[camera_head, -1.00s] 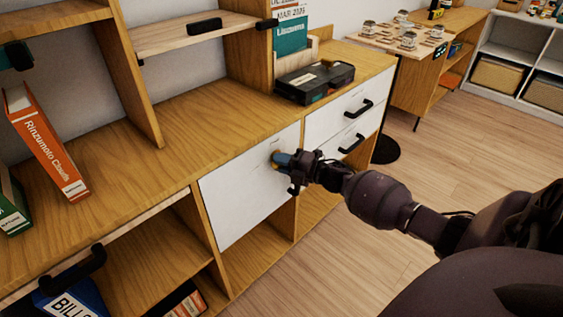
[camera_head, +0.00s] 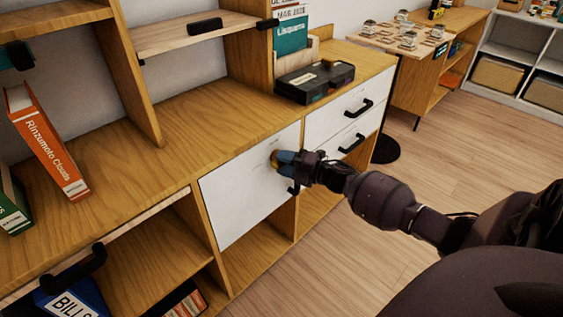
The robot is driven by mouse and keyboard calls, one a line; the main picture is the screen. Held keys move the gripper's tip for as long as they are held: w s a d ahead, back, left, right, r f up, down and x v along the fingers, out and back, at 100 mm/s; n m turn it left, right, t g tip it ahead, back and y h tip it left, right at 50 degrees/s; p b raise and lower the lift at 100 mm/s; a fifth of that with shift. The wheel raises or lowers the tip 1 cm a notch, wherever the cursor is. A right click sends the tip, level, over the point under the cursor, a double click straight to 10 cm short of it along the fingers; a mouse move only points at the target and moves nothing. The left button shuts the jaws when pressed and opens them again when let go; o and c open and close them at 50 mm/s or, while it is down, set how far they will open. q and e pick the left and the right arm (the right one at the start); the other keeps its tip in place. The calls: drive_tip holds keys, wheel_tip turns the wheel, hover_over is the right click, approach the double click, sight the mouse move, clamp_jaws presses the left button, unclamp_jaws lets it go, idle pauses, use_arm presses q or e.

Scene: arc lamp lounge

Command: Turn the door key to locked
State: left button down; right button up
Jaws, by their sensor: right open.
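The white cabinet door (camera_head: 235,200) is closed below the wooden counter. A small brass-coloured piece, seemingly the door key (camera_head: 274,159), shows at the door's upper right. My right gripper (camera_head: 281,160) is open at the key, its blue-grey fingertips close to the door face. The fingers partly hide the key, so I cannot tell which way it is turned or whether they touch it. My left gripper is not in view.
A black case (camera_head: 315,82) stands on the counter (camera_head: 215,105). White drawers (camera_head: 350,113) with black handles are right of the door. An orange book (camera_head: 48,145) leans at the left. Open floor (camera_head: 460,150) lies to the right.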

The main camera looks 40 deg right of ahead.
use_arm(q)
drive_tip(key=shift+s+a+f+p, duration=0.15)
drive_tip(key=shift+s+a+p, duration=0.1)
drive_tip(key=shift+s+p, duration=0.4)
use_arm(e)
drive_tip(key=v, duration=1)
use_arm(q)
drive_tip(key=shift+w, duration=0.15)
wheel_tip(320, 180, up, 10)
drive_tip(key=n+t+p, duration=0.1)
drive_tip(key=p, duration=1)
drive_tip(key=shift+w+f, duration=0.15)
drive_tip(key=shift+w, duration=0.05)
use_arm(e)
drive_tip(key=s+a+r+m+g+h, duration=0.1)
drive_tip(key=s+a+m+h, duration=0.1)
drive_tip(key=s+a+m, duration=0.5)
drive_tip(key=s+a+r+m+g+h, duration=0.1)
drive_tip(key=s+a+m, duration=0.5)
drive_tip(key=s, duration=0.6)
drive_tip(key=s+a+r+m+g+h, duration=0.1)
drive_tip(key=s+a+m+g+h, duration=0.2)
drive_tip(key=s+a+m+h, duration=0.2)
drive_tip(key=s+a+m, duration=0.2)
drive_tip(key=s+m, duration=0.2)
drive_tip(key=s, duration=0.1)
drive_tip(key=shift+s+a, duration=0.3)
drive_tip(key=shift+a, duration=0.05)
